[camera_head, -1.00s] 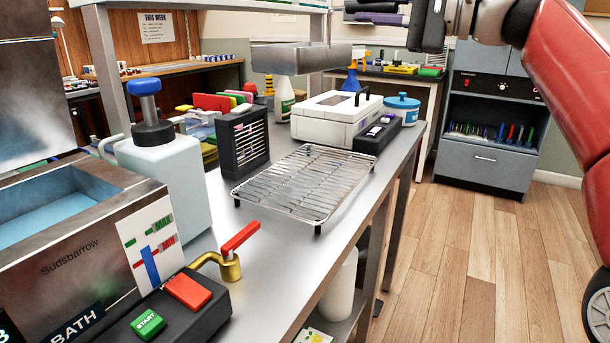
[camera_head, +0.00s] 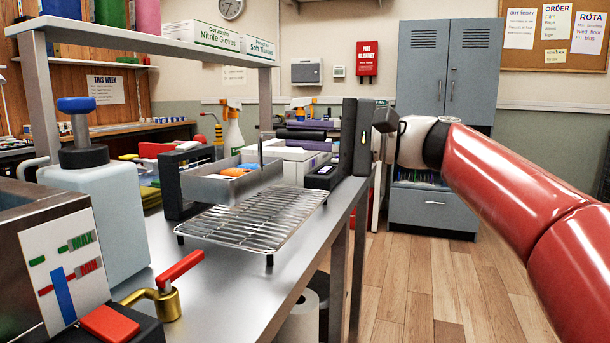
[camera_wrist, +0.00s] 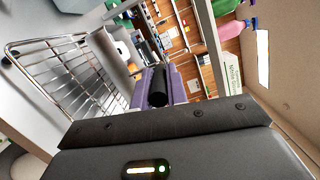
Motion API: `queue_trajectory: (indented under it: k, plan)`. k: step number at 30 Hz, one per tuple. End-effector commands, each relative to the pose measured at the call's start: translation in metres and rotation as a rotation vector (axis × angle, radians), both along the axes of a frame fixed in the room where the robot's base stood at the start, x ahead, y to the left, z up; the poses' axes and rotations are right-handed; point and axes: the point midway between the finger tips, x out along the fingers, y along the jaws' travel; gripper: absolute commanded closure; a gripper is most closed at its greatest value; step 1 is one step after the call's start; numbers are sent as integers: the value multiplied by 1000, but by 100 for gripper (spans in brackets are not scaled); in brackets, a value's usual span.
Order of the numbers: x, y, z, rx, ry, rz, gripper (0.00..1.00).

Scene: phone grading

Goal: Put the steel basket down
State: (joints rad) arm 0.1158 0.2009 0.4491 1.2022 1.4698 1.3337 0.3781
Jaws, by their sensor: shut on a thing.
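The steel basket (camera_head: 222,188) is a shallow grey metal box with an upright handle. Blue and orange items show inside it. It is level, just behind or over the far part of the wire rack (camera_head: 250,222); I cannot tell whether it touches anything. My gripper (camera_head: 284,140) reaches in from the right with its dark and purple fingers level, shut at the top of the basket's handle. In the wrist view the purple fingers (camera_wrist: 181,88) close around a black grip (camera_wrist: 158,86). The rack (camera_wrist: 65,70) also shows there at left.
The rack stands on the steel bench (camera_head: 225,285). A black slotted unit (camera_head: 172,185) stands left of the basket, and a white box (camera_head: 298,162) and black device (camera_head: 322,176) behind and right. A red-lever tap (camera_head: 165,290) and white jug (camera_head: 95,205) stand nearer. Floor is clear at right.

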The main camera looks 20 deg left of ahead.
Motion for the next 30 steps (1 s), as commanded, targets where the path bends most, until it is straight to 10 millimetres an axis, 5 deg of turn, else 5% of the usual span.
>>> queue_trajectory:
  k: [11, 22, 23, 24, 27, 30]
  plan:
    - [0, 0, -40, 1, 1, -1, 100]
    - [0, 0, -45, 1, -1, 0, 100]
    - [0, 0, -44, 0, 0, 0, 82]
    - [0, 0, -44, 0, 0, 0, 77]
    - [0, 0, -43, 0, 0, 0, 64]
    - [0, 0, -43, 0, 0, 0, 63]
